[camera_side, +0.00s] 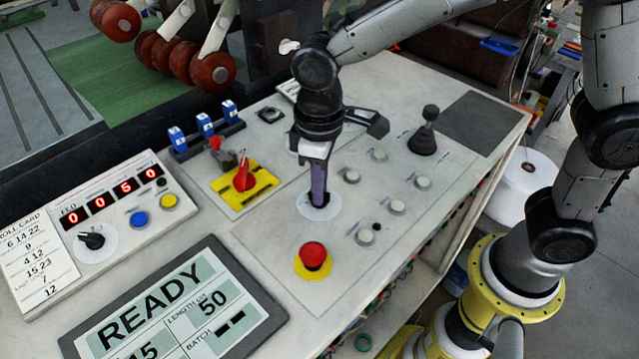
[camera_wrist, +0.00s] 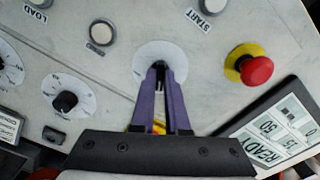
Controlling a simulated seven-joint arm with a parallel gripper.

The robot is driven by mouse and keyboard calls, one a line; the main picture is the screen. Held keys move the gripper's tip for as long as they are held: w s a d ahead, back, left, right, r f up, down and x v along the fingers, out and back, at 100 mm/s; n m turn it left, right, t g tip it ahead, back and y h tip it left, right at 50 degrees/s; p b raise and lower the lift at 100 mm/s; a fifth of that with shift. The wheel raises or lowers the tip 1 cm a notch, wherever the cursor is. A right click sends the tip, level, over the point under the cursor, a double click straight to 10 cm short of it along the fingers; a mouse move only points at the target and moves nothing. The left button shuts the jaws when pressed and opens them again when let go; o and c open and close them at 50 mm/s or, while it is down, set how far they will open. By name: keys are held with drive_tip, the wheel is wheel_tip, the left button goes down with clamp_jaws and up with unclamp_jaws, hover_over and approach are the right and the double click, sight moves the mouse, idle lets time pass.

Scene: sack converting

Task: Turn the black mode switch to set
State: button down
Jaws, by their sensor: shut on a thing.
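My gripper (camera_side: 319,200) points down at a round white dial plate (camera_side: 305,211) on the grey control panel. Its two purple fingers (camera_wrist: 160,80) are closed on the black mode switch (camera_wrist: 159,67) at the middle of that plate. The white plate (camera_wrist: 147,52) also shows in the wrist view, around the fingertips. The fingers hide most of the switch, and I cannot tell which position it points to or read its markings.
A red mushroom button (camera_side: 313,256) on a yellow base sits close in front. Several round white buttons (camera_side: 397,207) lie to the right, with a black lever (camera_side: 428,130) behind. A red-handled switch (camera_side: 243,178) on a yellow plate is to the left. A READY display (camera_side: 250,341) stands in front.

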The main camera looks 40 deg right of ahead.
drive_tip(key=shift+n, duration=1.3)
drive_tip(key=shift+r+n, duration=0.1)
drive_tip(key=shift+n, duration=0.2)
drive_tip(key=c, duration=0.9)
unclamp_jaws()
wheel_tip(320, 180, up, 14)
drive_tip(key=shift+f, duration=0.15)
